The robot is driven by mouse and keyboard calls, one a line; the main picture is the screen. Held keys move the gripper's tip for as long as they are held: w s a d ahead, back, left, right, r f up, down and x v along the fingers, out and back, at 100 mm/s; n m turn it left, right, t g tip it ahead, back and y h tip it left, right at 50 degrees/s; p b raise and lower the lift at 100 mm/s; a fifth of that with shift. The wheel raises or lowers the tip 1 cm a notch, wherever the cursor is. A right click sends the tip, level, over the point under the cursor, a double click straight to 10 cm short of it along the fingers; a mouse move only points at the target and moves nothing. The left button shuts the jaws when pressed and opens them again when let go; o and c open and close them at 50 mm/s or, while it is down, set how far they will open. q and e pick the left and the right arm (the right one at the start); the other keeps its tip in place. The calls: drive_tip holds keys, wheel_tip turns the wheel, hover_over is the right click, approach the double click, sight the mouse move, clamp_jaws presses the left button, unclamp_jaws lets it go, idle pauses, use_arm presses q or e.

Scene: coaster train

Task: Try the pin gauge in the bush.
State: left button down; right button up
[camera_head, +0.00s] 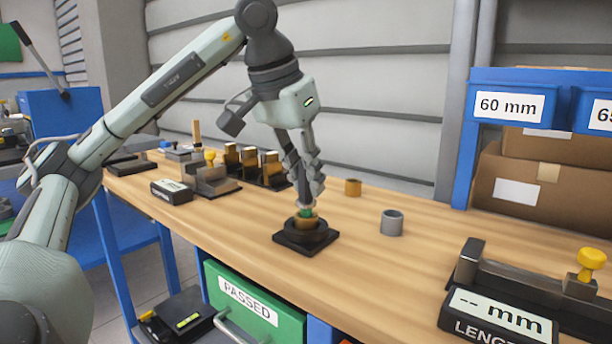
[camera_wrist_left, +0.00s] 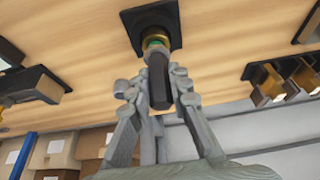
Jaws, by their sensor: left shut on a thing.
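My left gripper (camera_head: 306,192) points down over the black fixture (camera_head: 288,241) on the bench and is shut on the pin gauge (camera_head: 306,211). In the left wrist view the gauge shows a dark handle (camera_wrist_left: 160,82) between the fingers (camera_wrist_left: 158,92), with a green band beyond it. The brass bush (camera_head: 308,224) sits in the round holder of the fixture. The green part of the gauge is at the bush's mouth, lined up with it. How deep the gauge's end goes is hidden. My right gripper is not in view.
A brass ring (camera_head: 352,187) and a grey ring (camera_head: 392,223) stand to the right of the fixture. A length gauge (camera_head: 500,318) is at the front right. A black rack (camera_head: 262,180) with brass-topped pieces stands behind on the left. A green PASSED drawer (camera_head: 252,312) is below.

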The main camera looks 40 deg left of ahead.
use_arm(q)
drive_tip(key=shift+f+b, duration=0.65)
drive_tip(key=shift+f, duration=0.1)
idle(0.6)
idle(0.6)
drive_tip(key=c, duration=1.3)
unclamp_jaws()
drive_tip(key=shift+c, duration=0.2)
drive_tip(key=v, duration=1.2)
drive_tip(key=shift+d, duration=0.1)
